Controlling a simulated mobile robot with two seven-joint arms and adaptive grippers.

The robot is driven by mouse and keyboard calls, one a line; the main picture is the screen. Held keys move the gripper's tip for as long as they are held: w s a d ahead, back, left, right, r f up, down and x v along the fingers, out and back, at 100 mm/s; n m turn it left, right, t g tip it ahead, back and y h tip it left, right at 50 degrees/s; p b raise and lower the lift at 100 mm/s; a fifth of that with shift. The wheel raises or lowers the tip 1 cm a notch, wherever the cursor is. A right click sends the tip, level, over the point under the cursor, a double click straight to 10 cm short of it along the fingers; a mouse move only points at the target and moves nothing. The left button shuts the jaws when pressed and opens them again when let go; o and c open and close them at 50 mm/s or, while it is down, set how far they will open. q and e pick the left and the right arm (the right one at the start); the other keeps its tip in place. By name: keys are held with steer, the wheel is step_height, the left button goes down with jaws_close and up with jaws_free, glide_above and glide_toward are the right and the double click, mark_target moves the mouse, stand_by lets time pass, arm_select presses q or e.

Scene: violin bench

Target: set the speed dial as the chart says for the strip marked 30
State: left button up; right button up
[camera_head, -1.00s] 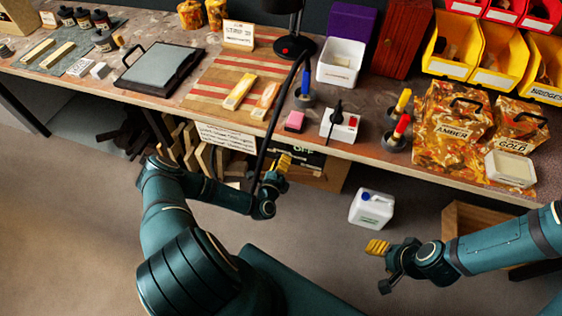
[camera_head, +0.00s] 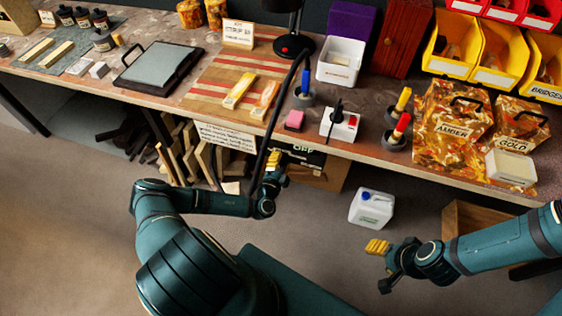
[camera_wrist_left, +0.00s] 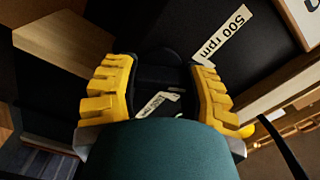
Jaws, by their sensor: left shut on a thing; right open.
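My left gripper (camera_head: 274,161) is at the dark control panel (camera_head: 309,158) under the bench's front edge. In the left wrist view its yellow fingers (camera_wrist_left: 159,76) are shut on a dark part, apparently the speed dial, which is mostly hidden. The panel shows "OFF" in the head view and a "500 rpm" label (camera_wrist_left: 223,34) in the wrist view. A paper chart (camera_head: 225,138) hangs on the bench front, left of the panel; its lines are too small to read. A card (camera_head: 238,34) at the back seems to read "STRIP 30". My right gripper (camera_head: 378,247) is open and empty, low at the right.
Two pale strips (camera_head: 240,91) lie on the striped board (camera_head: 207,91). A white jug (camera_head: 372,208) stands on the floor between the grippers. Wood pieces stand under the bench.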

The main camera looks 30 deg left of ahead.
arm_select(q)
steer(key=n+b, duration=0.1)
steer(key=n, duration=0.5)
steer(key=shift+r+n, duration=0.1)
steer(key=shift+n, duration=0.2)
stand_by(0.4)
steer(key=o, duration=1.2)
steer(key=v, duration=1.2)
steer(key=shift+a, duration=0.1)
